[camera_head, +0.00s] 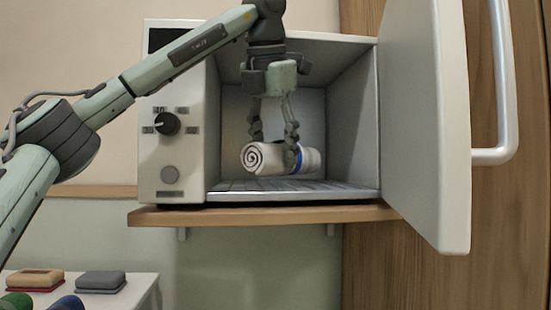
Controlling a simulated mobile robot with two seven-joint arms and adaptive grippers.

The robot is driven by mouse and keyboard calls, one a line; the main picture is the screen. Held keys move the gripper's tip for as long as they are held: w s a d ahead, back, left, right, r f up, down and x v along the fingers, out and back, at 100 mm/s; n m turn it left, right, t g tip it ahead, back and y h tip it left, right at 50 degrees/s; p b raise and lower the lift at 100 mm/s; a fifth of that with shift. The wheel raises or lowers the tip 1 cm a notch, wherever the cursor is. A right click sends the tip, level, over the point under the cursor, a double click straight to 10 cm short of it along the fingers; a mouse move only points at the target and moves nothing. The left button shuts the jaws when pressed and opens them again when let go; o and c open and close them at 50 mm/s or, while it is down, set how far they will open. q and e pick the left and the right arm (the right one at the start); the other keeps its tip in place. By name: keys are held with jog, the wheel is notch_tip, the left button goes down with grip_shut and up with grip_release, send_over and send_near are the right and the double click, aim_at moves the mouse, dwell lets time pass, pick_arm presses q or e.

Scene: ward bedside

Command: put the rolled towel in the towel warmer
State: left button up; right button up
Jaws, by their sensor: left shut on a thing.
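The rolled towel (266,159) is white with a blue band and a spiral end facing left. It is inside the open towel warmer (212,125), just above or on the slatted floor; I cannot tell whether it touches. My left gripper (273,150) reaches in from above through the front opening and is shut on the towel. The warmer's door (428,110) is swung wide open to the right. A dial (167,124) and a round button sit on its left front panel. My right gripper is not in view.
The warmer stands on a wooden wall shelf (270,215). The open door with its handle (508,90) blocks the right side. At the lower left, a white table (145,284) holds a tan item (36,278), a grey item (101,281) and green and blue things.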

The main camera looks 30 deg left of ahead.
pick_arm(q)
jog(key=shift+w+a+f, duration=0.25)
jog(key=shift+w+f, duration=0.25)
jog(key=shift+w, duration=0.1)
jog(key=shift+w+a+f, duration=0.25)
jog(key=shift+w+f, duration=0.25)
jog(key=shift+w, duration=0.05)
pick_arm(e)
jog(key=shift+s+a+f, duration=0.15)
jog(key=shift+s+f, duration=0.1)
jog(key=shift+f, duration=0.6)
pick_arm(q)
jog(key=shift+f, duration=0.1)
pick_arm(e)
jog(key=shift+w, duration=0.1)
pick_arm(q)
jog(key=o, duration=1.3)
jog(key=shift+s, duration=0.1)
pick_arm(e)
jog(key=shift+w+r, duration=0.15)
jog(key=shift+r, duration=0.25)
